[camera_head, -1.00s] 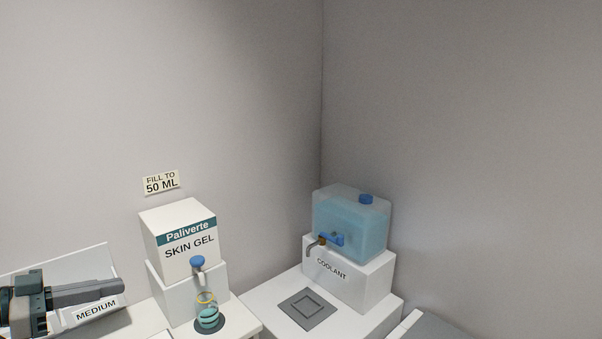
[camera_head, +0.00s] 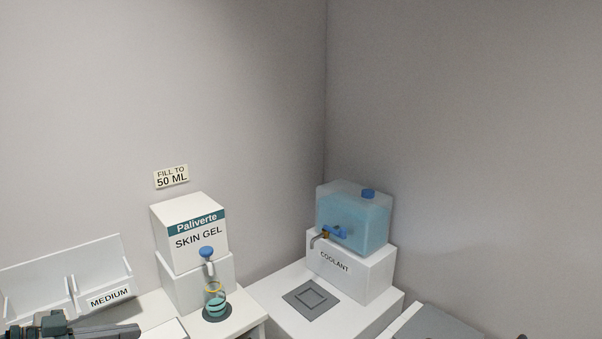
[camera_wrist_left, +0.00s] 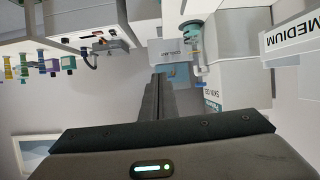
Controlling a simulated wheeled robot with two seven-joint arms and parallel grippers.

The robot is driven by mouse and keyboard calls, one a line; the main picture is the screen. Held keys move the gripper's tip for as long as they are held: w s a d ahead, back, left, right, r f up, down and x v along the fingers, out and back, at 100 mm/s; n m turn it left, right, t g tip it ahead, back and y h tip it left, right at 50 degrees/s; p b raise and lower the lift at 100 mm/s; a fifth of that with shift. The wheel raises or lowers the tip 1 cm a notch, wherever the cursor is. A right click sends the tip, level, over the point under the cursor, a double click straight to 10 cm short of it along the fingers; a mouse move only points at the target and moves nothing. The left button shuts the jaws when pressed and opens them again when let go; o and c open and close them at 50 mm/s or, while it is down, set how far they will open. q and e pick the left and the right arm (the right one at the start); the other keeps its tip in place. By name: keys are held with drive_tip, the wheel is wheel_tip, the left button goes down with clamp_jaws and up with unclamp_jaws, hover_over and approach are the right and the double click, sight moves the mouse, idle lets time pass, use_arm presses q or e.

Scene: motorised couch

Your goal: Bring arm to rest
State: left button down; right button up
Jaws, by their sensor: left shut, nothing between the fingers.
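My left gripper (camera_head: 128,332) shows at the bottom left of the head view, in front of the white rack marked MEDIUM (camera_head: 108,297). Its fingers are shut with nothing between them. In the left wrist view the closed fingers (camera_wrist_left: 156,95) point away from the wrist, and that picture is upside down. My right gripper cannot be made out; only a small dark shape shows at the bottom right edge of the head view.
A skin gel box (camera_head: 197,230) has a blue-topped tap above a beaker (camera_head: 215,303) holding teal gel. A blue coolant tank (camera_head: 353,218) stands on a white block, right of centre. A grey square pad (camera_head: 310,299) lies bare before it.

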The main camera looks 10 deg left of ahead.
use_arm(q)
drive_tip(key=s+d+f+n+g+y, duration=0.1)
drive_tip(key=s+d+f, duration=0.15)
drive_tip(key=f, duration=0.45)
drive_tip(key=s+d+f+g+y, duration=0.1)
drive_tip(key=s+d+f, duration=0.15)
drive_tip(key=f, duration=0.45)
drive_tip(key=s+d+f+n+g+y, duration=0.55)
drive_tip(key=s+d+f, duration=0.85)
drive_tip(key=s+f, duration=0.3)
wheel_tip(320, 180, down, 27)
drive_tip(key=s+m, duration=0.1)
drive_tip(key=s, duration=0.1)
drive_tip(key=s+a+f+g, duration=0.2)
drive_tip(key=s+a+f, duration=0.1)
drive_tip(key=s+f, duration=1.5)
drive_tip(key=shift+a+y+b, duration=0.15)
drive_tip(key=shift+y+b, duration=0.2)
drive_tip(key=shift+y, duration=0.1)
